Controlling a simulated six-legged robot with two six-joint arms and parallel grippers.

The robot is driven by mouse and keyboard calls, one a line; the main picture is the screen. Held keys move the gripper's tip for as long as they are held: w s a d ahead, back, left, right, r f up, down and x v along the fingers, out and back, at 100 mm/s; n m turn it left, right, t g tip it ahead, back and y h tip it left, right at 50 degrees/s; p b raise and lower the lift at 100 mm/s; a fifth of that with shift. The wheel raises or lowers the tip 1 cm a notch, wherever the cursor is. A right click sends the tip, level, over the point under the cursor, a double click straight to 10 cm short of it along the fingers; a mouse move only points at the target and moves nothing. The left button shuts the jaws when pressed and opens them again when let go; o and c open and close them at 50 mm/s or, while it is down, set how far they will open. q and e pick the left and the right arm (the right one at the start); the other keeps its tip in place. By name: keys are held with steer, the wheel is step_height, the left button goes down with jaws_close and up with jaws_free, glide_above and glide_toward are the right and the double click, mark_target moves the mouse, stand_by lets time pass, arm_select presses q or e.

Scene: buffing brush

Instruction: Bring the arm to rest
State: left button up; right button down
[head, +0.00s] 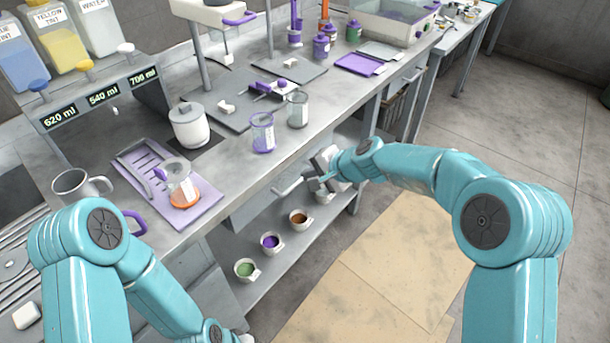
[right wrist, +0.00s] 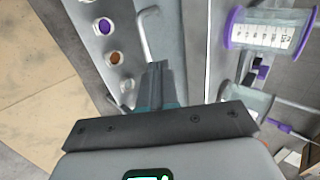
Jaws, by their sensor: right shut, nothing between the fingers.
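My right arm reaches in from the right in the head view. Its gripper (head: 316,184) is just in front of the bench edge, near a drawer handle (head: 288,187). In the right wrist view the gripper (right wrist: 156,70) is shut and empty, with its fingertips close to the handle (right wrist: 146,36); I cannot tell whether they touch it. My left arm is at the lower left of the head view. Its gripper is cut off by the bottom edge.
A lower shelf holds cups, one purple (head: 270,243).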

steer(key=s+d+f+g+h, duration=0.1)
steer(key=s+d+f+g, duration=0.1)
steer(key=s+d+f, duration=0.35)
steer(key=s+d+f+g+h, duration=0.1)
steer(key=s+d+f, duration=0.2)
steer(key=s+f, duration=0.55)
arm_select(q)
steer(key=shift+s+d+r+p, duration=0.1)
steer(key=shift+s+r+p, duration=0.05)
steer(key=shift+r+p, duration=0.2)
steer(key=shift+s+d+r+p, duration=0.1)
steer(key=shift+r+p, duration=0.1)
steer(key=shift+r, duration=0.2)
arm_select(e)
steer(key=s+f+n+g, duration=0.1)
steer(key=s+f+n, duration=0.2)
steer(key=s, duration=0.8)
steer(key=s+d+f+n+g+h, duration=0.1)
steer(key=s+f+n, duration=0.2)
steer(key=s+f, duration=0.3)
steer(key=shift+s+d+f+g, duration=0.15)
steer(key=shift+s+d+g, duration=0.15)
steer(key=shift+s, duration=2.15)
